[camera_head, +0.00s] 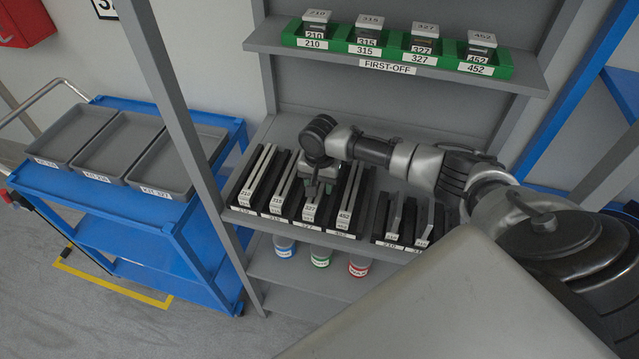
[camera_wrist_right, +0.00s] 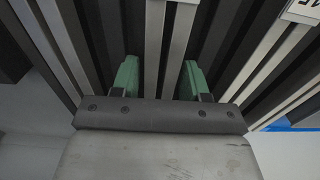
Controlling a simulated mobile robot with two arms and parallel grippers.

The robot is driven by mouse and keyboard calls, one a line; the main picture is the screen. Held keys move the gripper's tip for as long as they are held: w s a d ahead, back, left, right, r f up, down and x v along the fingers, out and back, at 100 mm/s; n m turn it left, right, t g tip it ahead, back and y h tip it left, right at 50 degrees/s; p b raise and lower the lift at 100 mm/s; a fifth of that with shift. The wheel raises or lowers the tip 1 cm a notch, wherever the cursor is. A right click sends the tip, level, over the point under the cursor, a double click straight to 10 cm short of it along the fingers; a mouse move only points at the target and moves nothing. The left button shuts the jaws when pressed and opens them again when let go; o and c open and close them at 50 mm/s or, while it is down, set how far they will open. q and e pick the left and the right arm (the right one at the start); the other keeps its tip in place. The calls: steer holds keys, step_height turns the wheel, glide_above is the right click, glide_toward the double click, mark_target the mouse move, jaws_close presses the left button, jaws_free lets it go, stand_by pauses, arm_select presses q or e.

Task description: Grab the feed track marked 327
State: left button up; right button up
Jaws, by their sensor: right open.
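The feed track marked 327 (camera_head: 309,211) stands in the row of tracks on the middle shelf, its white label facing front. My right gripper (camera_head: 316,186) is above this track, reaching down from the right, and hides part of it. In the right wrist view the two green fingers of my right gripper (camera_wrist_right: 158,80) are apart, one on each side of a pale narrow track (camera_wrist_right: 153,45). I see a gap between the fingers and that track. Its label does not show there. My left gripper is in neither view.
Tracks marked 210 (camera_head: 244,197), 315 (camera_head: 277,204) and 452 (camera_head: 343,219) stand close beside it, between dark dividers. Green bins (camera_head: 365,47) line the shelf above. A grey upright post (camera_head: 178,110) stands at left. A blue cart (camera_head: 110,205) with grey trays is beyond it.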

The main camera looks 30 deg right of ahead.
jaws_close()
steer(key=shift+w, duration=0.1)
steer(key=shift+r, duration=0.1)
stand_by(0.3)
